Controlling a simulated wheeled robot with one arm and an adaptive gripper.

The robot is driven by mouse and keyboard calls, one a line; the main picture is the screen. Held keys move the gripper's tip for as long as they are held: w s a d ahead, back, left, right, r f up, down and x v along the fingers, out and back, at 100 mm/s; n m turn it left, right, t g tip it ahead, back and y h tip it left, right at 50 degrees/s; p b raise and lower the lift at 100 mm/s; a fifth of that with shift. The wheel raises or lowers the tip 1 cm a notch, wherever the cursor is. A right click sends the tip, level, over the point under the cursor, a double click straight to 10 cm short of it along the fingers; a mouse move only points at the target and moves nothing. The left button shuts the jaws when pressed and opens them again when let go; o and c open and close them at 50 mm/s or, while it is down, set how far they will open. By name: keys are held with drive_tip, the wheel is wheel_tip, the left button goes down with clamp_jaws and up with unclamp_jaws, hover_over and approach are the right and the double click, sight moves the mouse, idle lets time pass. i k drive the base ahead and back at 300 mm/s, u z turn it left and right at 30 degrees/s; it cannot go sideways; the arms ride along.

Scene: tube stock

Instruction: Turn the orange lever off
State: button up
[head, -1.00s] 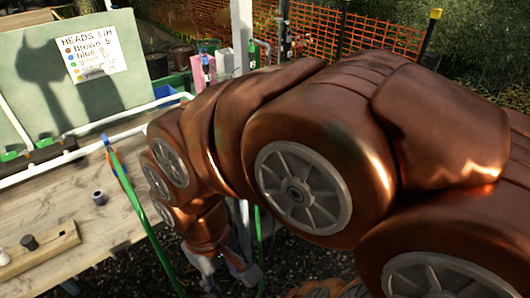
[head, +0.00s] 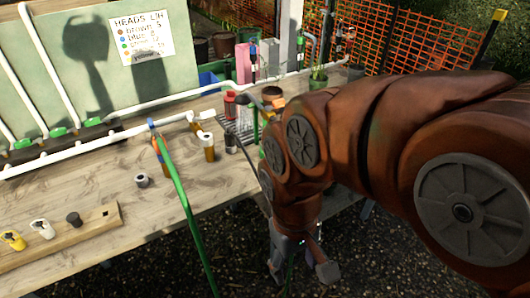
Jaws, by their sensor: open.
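A small orange piece (head: 278,103) shows beside a dark round pot at the back right of the bench; it may be the orange lever, but it is too small to tell its position. Another orange strip (head: 159,151) hangs below a blue fitting on the white pipe, beside the green hose. My gripper (head: 301,270) hangs low off the bench's front edge, over dark gravel, with fingers apart and nothing visible between them. It is well in front of and below both orange pieces. My copper-coloured arm hides part of the bench's right end.
White pipes (head: 95,147) run along the bench (head: 110,185). The green hose (head: 186,205) crosses its front edge. A wooden block (head: 65,240) with several fittings lies front left. Bottles and a wire rack stand mid-bench. Orange mesh fence (head: 420,50) is behind.

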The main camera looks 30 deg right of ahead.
sight(277, 104)
drive_tip(key=u, duration=0.45)
drive_tip(key=k, duration=0.55)
drive_tip(key=u, duration=0.85)
drive_tip(key=i, duration=0.35)
drive_tip(key=z, duration=0.7)
drive_tip(key=i, duration=0.8)
drive_tip(key=z, duration=0.9)
